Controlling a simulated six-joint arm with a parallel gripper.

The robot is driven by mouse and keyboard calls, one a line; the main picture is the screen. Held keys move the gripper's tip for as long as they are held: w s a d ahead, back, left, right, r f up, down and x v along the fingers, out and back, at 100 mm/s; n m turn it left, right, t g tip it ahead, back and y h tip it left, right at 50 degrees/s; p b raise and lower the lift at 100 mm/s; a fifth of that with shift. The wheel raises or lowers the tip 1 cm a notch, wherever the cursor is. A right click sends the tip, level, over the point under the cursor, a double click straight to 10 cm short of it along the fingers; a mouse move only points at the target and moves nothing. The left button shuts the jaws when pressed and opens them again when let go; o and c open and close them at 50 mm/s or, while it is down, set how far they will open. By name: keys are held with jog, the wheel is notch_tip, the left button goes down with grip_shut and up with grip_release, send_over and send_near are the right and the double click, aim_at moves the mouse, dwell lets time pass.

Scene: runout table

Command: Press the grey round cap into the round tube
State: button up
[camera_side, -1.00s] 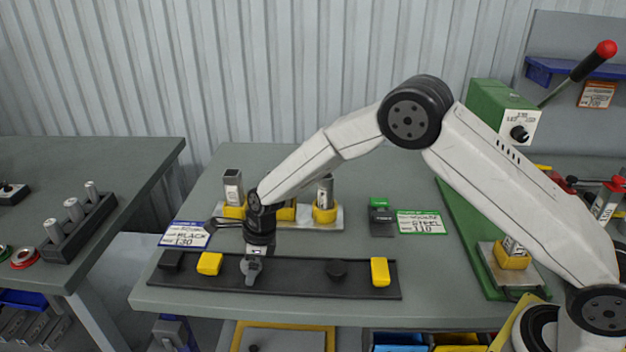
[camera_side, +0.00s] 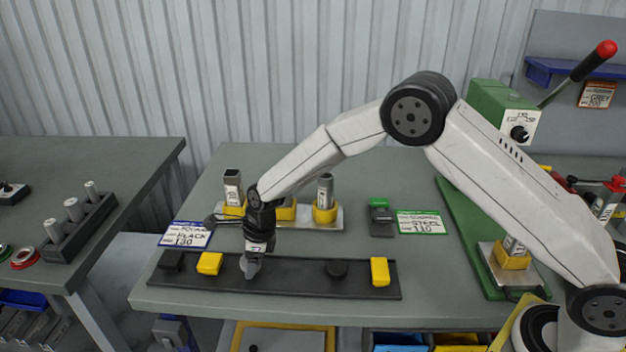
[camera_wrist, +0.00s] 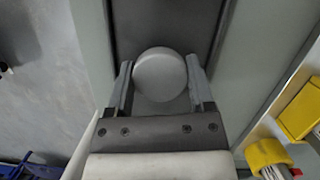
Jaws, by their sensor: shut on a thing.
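The grey round cap (camera_wrist: 160,73) lies between the two fingers of my gripper (camera_wrist: 158,88) in the wrist view. My gripper (camera_side: 251,270) is shut on it, low over the dark strip (camera_side: 300,277); I cannot tell whether the cap still touches the strip. In the side view the cap is hardly distinguishable from the fingers. The round tube (camera_side: 325,189) stands upright in a round yellow holder (camera_side: 325,214) on a metal plate behind the strip, right of my gripper. Its upper end is clear of my arm.
The strip also carries a black square cap (camera_side: 171,261), yellow caps (camera_side: 210,263) and a black round cap (camera_side: 336,269). A square tube (camera_side: 232,187) stands behind left. A green press (camera_side: 503,115) is at right, with a tube in a yellow holder (camera_side: 513,259).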

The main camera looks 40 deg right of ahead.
jog(key=shift+r, duration=0.45)
jog(key=s+d+r, duration=0.3)
jog(key=s+r, duration=0.8)
jog(key=s, duration=0.2)
jog(key=shift+s+d+r, duration=0.15)
jog(key=shift+s+d, duration=0.1)
jog(key=shift+d, duration=0.15)
